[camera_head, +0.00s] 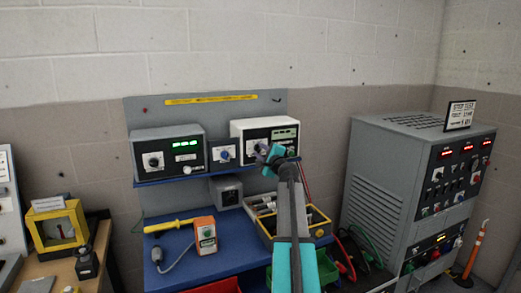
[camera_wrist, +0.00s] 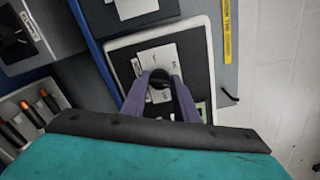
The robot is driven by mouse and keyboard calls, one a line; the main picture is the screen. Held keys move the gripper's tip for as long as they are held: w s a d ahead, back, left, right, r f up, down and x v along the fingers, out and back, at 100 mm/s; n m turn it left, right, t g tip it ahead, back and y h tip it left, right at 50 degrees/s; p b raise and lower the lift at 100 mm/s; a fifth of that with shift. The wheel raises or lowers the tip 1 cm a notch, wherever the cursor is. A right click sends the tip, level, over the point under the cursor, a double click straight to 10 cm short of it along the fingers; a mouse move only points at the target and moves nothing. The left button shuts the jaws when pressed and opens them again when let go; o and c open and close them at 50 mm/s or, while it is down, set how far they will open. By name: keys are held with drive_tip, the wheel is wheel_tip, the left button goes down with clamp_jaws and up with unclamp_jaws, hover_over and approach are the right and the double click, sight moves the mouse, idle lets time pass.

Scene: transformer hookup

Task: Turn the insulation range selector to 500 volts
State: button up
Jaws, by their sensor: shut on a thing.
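A white-cased tester (camera_head: 262,123) with a dark front panel and a small greenish display stands at the right end of the blue shelf. My gripper (camera_head: 274,153) is at its front and covers part of the panel. In the wrist view, my gripper (camera_wrist: 160,79) has its two purple-grey fingers closed around a dark round selector knob (camera_wrist: 160,86) on the tester's dark panel (camera_wrist: 194,50). White labels lie beside the knob. The range markings and the knob's pointing direction are too small or hidden to read.
A grey instrument (camera_head: 168,137) with green digits stands left on the shelf (camera_head: 165,182). A small blue-knobbed box (camera_head: 223,152) sits between the two. Below are an orange handheld unit (camera_head: 205,235) and a tool tray (camera_head: 262,228). A large grey cabinet (camera_head: 375,190) stands right.

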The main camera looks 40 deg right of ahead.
drive_tip(key=shift+d+m, duration=0.15)
drive_tip(key=shift+m, duration=0.45)
drive_tip(key=o, duration=1.1)
drive_tip(key=shift+c, duration=0.2)
drive_tip(key=shift+s, duration=0.1)
drive_tip(key=b+v, duration=0.2)
drive_tip(key=v, duration=1.1)
drive_tip(key=shift+s+a+b, duration=0.25)
drive_tip(key=shift+s+b, duration=0.05)
